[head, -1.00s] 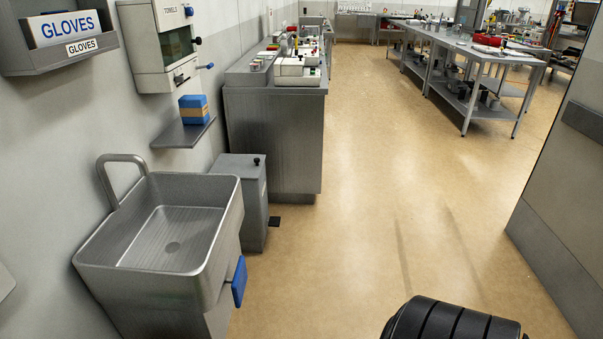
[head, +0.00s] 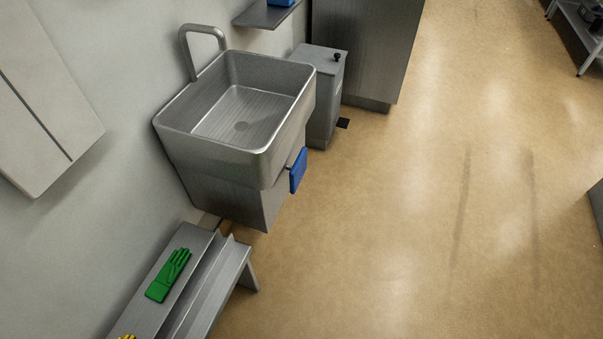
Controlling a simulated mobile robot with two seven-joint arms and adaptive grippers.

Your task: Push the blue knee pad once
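The blue knee pad (head: 298,170) is a small upright blue plate on the front of the steel sink (head: 225,155), at the right side below the rim. It sits on a short stub, most of which is hidden. The sink is fixed near the left wall, with a curved tap at its back and an empty basin with a drain. Neither of my grippers is in the head view.
A steel bench (head: 222,278) stands nearer along the wall, bearing a green glove (head: 169,275) and a partly cut-off yellow glove (head: 126,337). A pedal bin (head: 322,95) and a counter (head: 362,50) stand beyond the sink. The tan floor (head: 430,200) to the right is clear.

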